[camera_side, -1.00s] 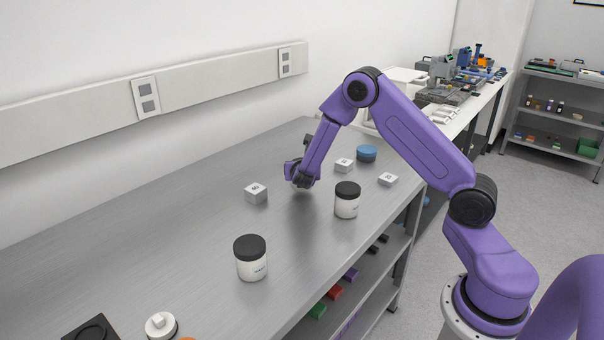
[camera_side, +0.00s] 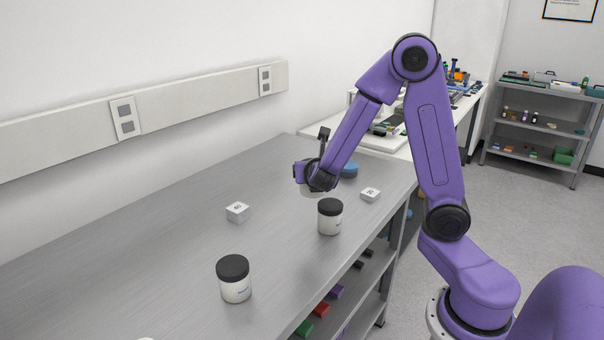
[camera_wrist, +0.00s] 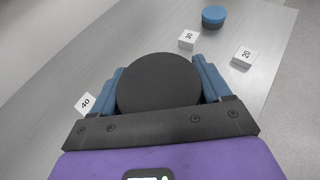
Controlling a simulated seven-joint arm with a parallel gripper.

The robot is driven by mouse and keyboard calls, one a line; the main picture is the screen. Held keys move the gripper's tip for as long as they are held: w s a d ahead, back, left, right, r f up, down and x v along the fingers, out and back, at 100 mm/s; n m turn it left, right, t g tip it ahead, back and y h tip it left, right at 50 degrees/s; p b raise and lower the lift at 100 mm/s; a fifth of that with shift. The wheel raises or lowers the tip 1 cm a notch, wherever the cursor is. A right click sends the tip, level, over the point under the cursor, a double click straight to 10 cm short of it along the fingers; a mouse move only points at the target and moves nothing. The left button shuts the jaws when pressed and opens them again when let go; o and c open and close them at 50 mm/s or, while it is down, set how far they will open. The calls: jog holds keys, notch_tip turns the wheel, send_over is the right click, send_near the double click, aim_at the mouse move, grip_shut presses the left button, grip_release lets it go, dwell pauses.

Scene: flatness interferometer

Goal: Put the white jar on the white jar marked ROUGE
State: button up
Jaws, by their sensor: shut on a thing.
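My gripper (camera_side: 314,182) is shut on a white jar (camera_side: 308,193) and holds it above the bench. Its round black lid (camera_wrist: 158,84) lies between the two blue fingers in the wrist view. Most of its white body is hidden. Two more white jars with black lids stand upright on the bench. One jar (camera_side: 330,219) is just below and right of my gripper in the side view. The other jar (camera_side: 235,285) is nearer the camera, farther left. Their labels are too small to read, so I cannot tell which is marked ROUGE.
White numbered blocks stand on the grey bench (camera_side: 150,255): block 40 (camera_wrist: 85,103), block 30 (camera_wrist: 188,39) and block 20 (camera_wrist: 243,57). A blue-topped round tin (camera_wrist: 214,17) is near the far end. The bench between block 40 and the jars is clear.

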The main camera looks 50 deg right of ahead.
jog(key=s+a+r+n+t+y, duration=0.2)
jog(key=s+a+r+n+y, duration=0.15)
jog(key=a, duration=0.45)
jog(key=s+a+r+n+t+y, duration=0.15)
jog(key=s+a+n+y, duration=0.25)
jog(key=a, duration=0.4)
jog(key=s+a+r+n+t+y, duration=0.1)
jog(key=s+a+r+n+y, duration=0.3)
jog(key=a, duration=0.5)
send_over(227, 262)
jog(key=shift+m, duration=0.25)
jog(key=f, duration=0.9)
jog(key=shift+s+f, duration=0.25)
jog(key=shift+w+f, duration=0.2)
jog(key=shift+f, duration=1.7)
jog(key=shift+f, duration=0.15)
jog(key=o, duration=1.1)
